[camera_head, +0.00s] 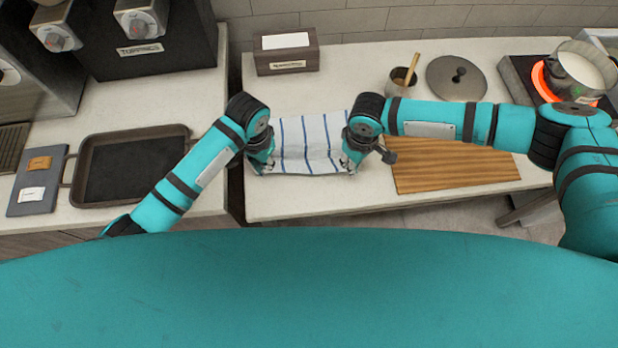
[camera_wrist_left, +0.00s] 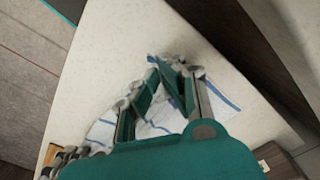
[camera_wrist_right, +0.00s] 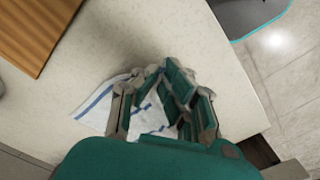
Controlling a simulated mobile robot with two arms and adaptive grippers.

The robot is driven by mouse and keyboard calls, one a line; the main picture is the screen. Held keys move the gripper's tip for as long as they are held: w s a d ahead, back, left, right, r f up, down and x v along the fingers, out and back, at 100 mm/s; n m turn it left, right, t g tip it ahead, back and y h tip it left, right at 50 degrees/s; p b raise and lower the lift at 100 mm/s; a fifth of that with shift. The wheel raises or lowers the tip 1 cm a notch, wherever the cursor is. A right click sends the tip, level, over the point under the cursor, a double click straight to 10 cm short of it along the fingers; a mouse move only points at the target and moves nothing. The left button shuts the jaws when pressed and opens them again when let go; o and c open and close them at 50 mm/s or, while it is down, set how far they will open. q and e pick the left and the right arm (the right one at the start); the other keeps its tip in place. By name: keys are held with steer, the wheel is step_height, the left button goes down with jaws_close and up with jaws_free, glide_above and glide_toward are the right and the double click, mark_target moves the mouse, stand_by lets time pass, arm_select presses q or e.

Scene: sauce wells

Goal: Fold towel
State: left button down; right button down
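The white towel with blue stripes (camera_head: 308,140) lies on the light counter between my two grippers, its front edge rumpled. My left gripper (camera_head: 262,166) is at its front left corner and my right gripper (camera_head: 347,162) at its front right corner. In the left wrist view the fingers (camera_wrist_left: 158,66) come together at the towel's edge (camera_wrist_left: 218,92). In the right wrist view the fingers (camera_wrist_right: 161,70) also close together at the towel's edge (camera_wrist_right: 95,108). Both look shut on the towel, though the fingers hide much of the pinched cloth.
A striped wooden board (camera_head: 455,172) lies right of the towel. Behind stand a brown box (camera_head: 286,62), a cup with a wooden handle (camera_head: 399,82) and a round lid (camera_head: 456,78). A pot (camera_head: 585,68) stands on the far right. A dark gap separates the left counter with a tray (camera_head: 78,195).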

arm_select(q)
steer(key=shift+a, duration=0.15)
arm_select(e)
steer(key=shift+d, duration=0.2)
